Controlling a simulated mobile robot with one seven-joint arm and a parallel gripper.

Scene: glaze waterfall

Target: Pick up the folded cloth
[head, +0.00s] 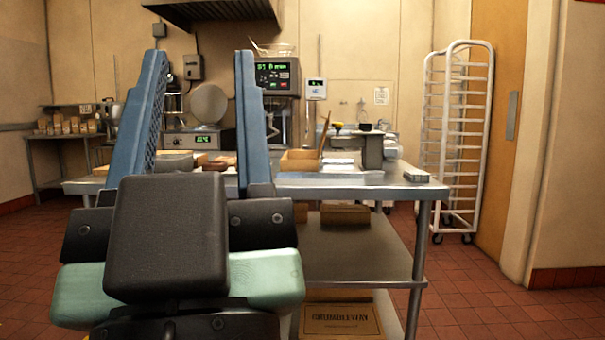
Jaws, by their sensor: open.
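My gripper (200,56) is in the foreground left of centre. Its two blue fingers point up and stand wide apart, with nothing held between them. Beyond it is a steel table (432,190). A small flat, pale grey item (416,175) lies at the table's right end and may be the folded cloth; it is too small to be sure. White flat items (339,163) also lie near the middle of the table. The gripper is left of both and nearer to me. My gripper and arm hide part of the table's left side.
A wooden box (299,160) and a grey metal appliance (371,150) stand on the table. A cardboard box (342,320) is beneath it. A mixer (277,85) stands behind. A white rack (458,140) is at the right. The tiled floor right of the table is clear.

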